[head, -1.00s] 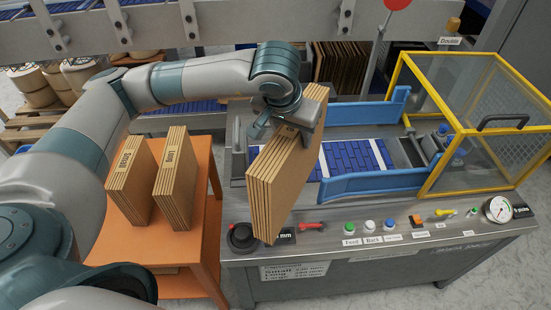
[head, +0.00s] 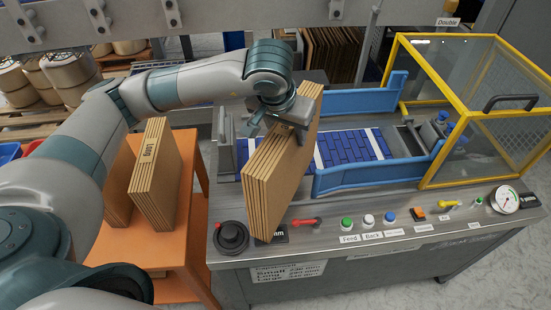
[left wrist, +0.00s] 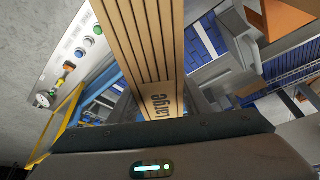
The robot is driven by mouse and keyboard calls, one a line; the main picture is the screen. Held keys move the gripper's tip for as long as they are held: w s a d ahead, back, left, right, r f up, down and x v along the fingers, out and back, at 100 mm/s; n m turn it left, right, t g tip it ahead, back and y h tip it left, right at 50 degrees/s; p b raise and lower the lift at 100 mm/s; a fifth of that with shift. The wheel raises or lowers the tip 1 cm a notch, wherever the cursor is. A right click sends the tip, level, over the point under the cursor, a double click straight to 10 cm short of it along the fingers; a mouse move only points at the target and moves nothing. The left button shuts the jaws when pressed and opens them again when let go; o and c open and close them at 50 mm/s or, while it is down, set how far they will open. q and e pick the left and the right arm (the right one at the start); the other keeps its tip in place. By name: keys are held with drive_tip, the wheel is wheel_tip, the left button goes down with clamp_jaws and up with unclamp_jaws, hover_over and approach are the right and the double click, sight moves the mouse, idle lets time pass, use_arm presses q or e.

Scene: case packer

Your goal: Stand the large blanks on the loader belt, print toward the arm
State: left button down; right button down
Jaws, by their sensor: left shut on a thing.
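My left gripper (head: 288,113) is shut on the top edge of a bundle of large blanks (head: 278,180), brown cardboard with layered edges. In the left wrist view the bundle (left wrist: 145,45) shows the printed word "Large" near the jaw. In the head view the bundle is upright and slightly tilted, in front of the left end of the loader belt (head: 352,146), covering part of it. Whether its lower edge touches the machine cannot be told. The belt is blue with white stripes, between blue side guides (head: 375,175). My right gripper is not in view.
A bundle marked "Long" (head: 158,190) and another, partly hidden by my arm (head: 118,190), stand on the orange table (head: 165,245). A black knob (head: 231,237), a red lever (head: 306,222) and buttons line the front panel. A yellow-framed guard (head: 470,110) stands at the right.

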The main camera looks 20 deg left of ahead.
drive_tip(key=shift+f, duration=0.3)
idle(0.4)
